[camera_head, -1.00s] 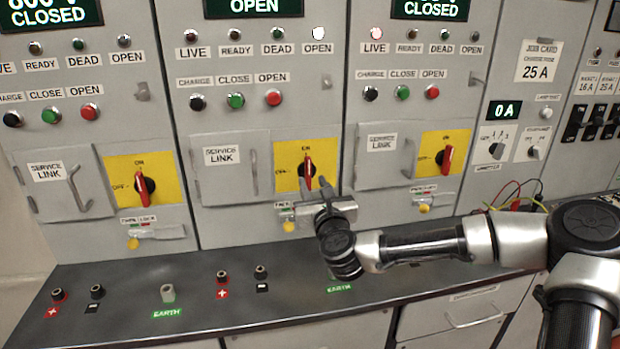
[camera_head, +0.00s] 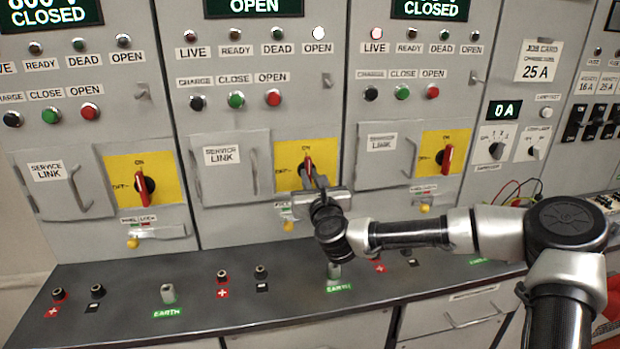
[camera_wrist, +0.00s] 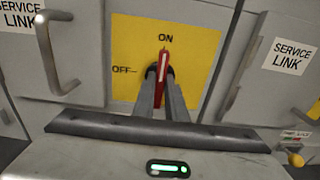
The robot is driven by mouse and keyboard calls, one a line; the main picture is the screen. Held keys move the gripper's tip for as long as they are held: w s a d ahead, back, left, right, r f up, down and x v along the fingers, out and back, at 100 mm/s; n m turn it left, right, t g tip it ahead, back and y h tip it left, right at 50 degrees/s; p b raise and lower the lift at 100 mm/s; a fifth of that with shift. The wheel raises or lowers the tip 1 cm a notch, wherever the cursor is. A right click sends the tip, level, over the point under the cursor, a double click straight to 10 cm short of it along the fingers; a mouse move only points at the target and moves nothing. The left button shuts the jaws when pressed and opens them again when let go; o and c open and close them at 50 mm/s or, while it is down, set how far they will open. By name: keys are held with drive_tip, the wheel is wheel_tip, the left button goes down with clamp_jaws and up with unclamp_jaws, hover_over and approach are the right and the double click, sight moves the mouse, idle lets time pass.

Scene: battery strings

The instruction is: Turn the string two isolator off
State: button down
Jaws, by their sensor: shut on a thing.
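The string two isolator is the red rotary handle (camera_head: 309,167) on the yellow plate (camera_head: 323,155) of the middle panel. In the wrist view the handle (camera_wrist: 162,68) stands upright, its tip toward the ON mark (camera_wrist: 166,37). The OFF mark (camera_wrist: 122,69) lies to its left. My gripper (camera_head: 315,182) is at the handle from below; in the wrist view its two fingers (camera_wrist: 163,92) close around the lower part of the handle. My gripper hides the handle's lower part and hub in part. The display above the middle panel (camera_head: 254,6) reads OPEN, and its OPEN lamp (camera_head: 318,33) is lit white.
Similar red isolator handles stand upright on the left panel (camera_head: 143,187) and right panel (camera_head: 445,158). The service link door (camera_head: 225,185) with its handle is left of the yellow plate. A dark bench ledge (camera_head: 200,310) with terminals runs below the panels.

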drive_tip(key=shift+n, duration=0.4)
drive_tip(key=n+b, duration=0.9)
drive_tip(key=n, duration=0.8)
drive_tip(key=shift+b, duration=0.3)
drive_tip(key=c, duration=1.8)
unclamp_jaws()
drive_tip(key=shift+s, duration=0.1)
drive_tip(key=p+v, duration=0.2)
drive_tip(key=v, duration=1.5)
